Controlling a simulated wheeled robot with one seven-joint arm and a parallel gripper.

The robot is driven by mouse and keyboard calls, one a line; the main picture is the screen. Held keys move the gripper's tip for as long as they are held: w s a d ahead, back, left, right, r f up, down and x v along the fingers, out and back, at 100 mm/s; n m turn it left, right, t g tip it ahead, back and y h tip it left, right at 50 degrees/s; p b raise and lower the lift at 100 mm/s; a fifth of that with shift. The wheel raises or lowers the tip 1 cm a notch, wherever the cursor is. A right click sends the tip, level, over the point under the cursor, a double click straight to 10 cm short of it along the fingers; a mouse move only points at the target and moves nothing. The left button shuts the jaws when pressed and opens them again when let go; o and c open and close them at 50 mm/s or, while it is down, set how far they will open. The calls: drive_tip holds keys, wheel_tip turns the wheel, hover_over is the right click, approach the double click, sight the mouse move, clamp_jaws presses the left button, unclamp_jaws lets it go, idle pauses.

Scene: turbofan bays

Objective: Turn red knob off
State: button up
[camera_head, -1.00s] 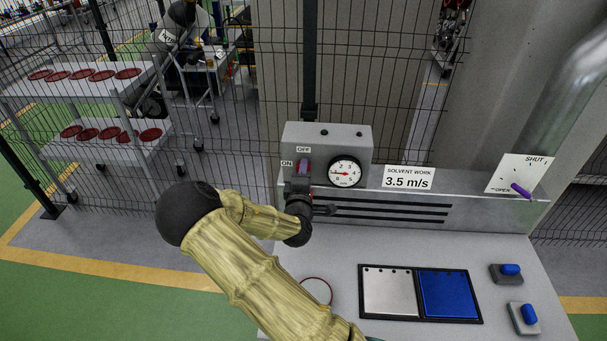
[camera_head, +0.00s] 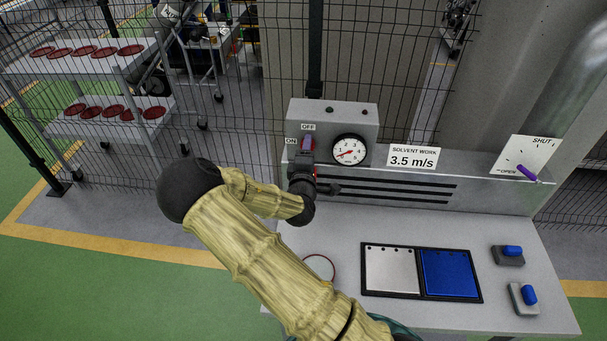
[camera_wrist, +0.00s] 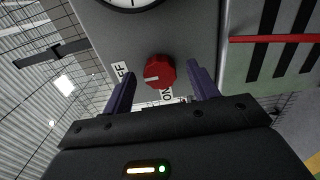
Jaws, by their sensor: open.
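The red knob (camera_wrist: 160,72) is on the face of the grey control box (camera_head: 334,122). In the wrist view its white mark points left, towards the OFF label (camera_wrist: 121,71), and away from the ON label (camera_wrist: 167,95). My gripper (camera_wrist: 163,70) is open, with one purple finger on each side of the knob. I cannot tell whether the fingers touch it. In the head view my gripper (camera_head: 308,145) is in front of the box and hides most of the knob. The round gauge (camera_head: 349,150) has its red needle pointing down and left.
A sign reading "SOLVENT WORK 3.5 m/s" (camera_head: 412,158) stands right of the box. A purple lever (camera_head: 527,173) is farther right. The bench (camera_head: 345,230) holds a silver and blue panel (camera_head: 421,272) and two blue-topped blocks (camera_head: 510,253). Wire fence (camera_head: 240,110) stands behind.

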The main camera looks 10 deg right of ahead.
drive_tip(key=p+v, duration=0.5)
drive_tip(key=v, duration=1.1)
drive_tip(key=shift+s+p, duration=0.35)
drive_tip(key=shift+p, duration=0.05)
drive_tip(key=shift+a, duration=0.1)
